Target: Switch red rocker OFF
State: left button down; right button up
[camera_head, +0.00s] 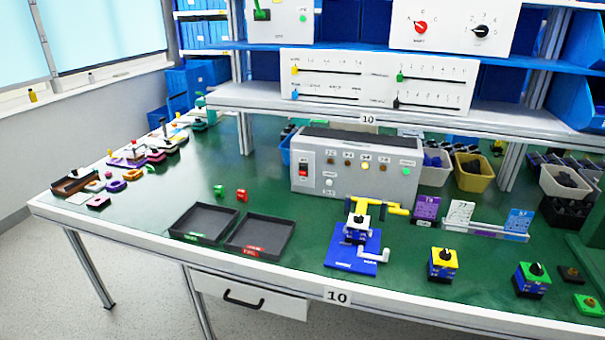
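A small red rocker switch (303,171) with a dark surround sits at the left end of the front face of a grey control box (345,178). The box stands on the green table, below the shelf. The rocker is small in this view, and I cannot tell which way it is tilted. Indicator lamps or buttons run along the box to the right of the rocker, with a white round one (329,182) just beside it. Neither of my grippers is in view.
A blue fixture (352,262) with yellow and white parts stands in front of the box. Two black trays (261,237) lie to the left of it. Rotary switch blocks (443,264) stand at right. The shelf edge (368,118) overhangs behind.

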aim_at(302, 169)
jog(key=i+z, duration=0.5)
jog(key=i+j+z, duration=0.1)
jog(key=i+z, duration=0.4)
jog(key=k, duration=0.1)
